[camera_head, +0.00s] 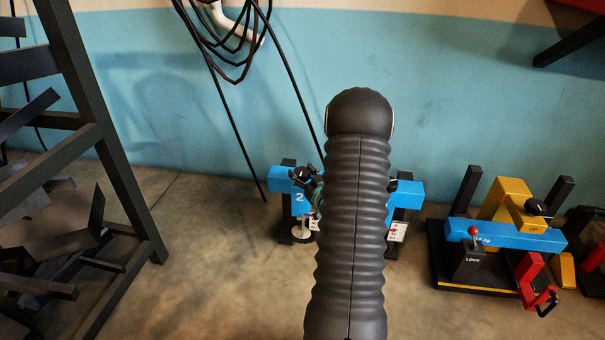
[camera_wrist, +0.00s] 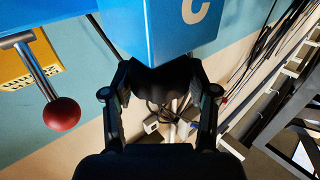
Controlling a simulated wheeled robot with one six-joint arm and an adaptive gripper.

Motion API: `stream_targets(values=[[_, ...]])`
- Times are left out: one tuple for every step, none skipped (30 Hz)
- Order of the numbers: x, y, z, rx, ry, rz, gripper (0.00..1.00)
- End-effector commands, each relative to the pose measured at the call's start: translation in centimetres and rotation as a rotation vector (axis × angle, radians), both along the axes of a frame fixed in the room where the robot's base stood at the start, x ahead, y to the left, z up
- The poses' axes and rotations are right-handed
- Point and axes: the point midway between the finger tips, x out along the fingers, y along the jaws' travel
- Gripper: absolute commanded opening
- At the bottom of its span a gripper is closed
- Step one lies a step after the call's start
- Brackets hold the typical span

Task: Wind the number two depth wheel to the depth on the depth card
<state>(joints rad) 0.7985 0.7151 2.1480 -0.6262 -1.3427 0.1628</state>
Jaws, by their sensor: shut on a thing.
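The blue beam (camera_head: 407,190) with a white 2 at its left end stands near the wall, its middle hidden behind my arm. A black round knob (camera_head: 303,174) with a white mark sits above the 2. White cards with small print (camera_head: 397,231) hang below the beam, too small to read. In the wrist view, my gripper (camera_wrist: 162,75) is shut on a black part (camera_wrist: 163,80) just under a blue block (camera_wrist: 178,28) with part of a white character. I cannot tell which part of the wheel it is. In the head view, my arm hides most of the gripper.
A second blue beam (camera_head: 510,236) with a red-ball lock lever, a yellow block and a red crank stands at right. A dark rack (camera_head: 120,185) with scrap stands at left. Black cables (camera_head: 290,70) hang behind. A red ball lever (camera_wrist: 60,112) is close at left in the wrist view.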

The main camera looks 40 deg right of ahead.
Motion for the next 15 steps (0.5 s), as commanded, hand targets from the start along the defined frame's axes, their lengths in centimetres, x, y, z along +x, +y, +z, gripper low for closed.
stream_targets(values=[[0.02,0.02,0.02,-0.001,0.0,-0.001,0.23],[0.02,0.02,0.02,-0.001,-0.001,-0.002,0.23],[0.03,0.03,0.02,-0.001,-0.001,-0.005,0.23],[0.03,0.03,0.02,0.0,-0.001,-0.009,0.23],[0.03,0.04,0.02,-0.001,-0.001,-0.014,0.23],[0.03,0.07,0.02,-0.001,0.0,-0.021,0.23],[0.05,0.08,0.02,-0.001,-0.001,-0.029,0.23],[0.06,0.1,0.02,-0.001,-0.001,-0.039,0.23],[0.1,0.14,0.03,-0.001,-0.001,-0.053,0.23],[0.13,0.18,0.03,-0.001,-0.001,-0.065,0.23],[0.12,0.17,0.03,-0.001,-0.001,-0.081,0.23],[0.12,0.19,0.0,-0.001,-0.001,-0.103,0.23],[0.15,0.24,-0.01,-0.001,0.0,-0.12,0.23],[0.16,0.27,-0.02,-0.001,0.0,-0.14,0.23],[0.17,0.26,-0.01,-0.001,-0.001,-0.168,0.23]])
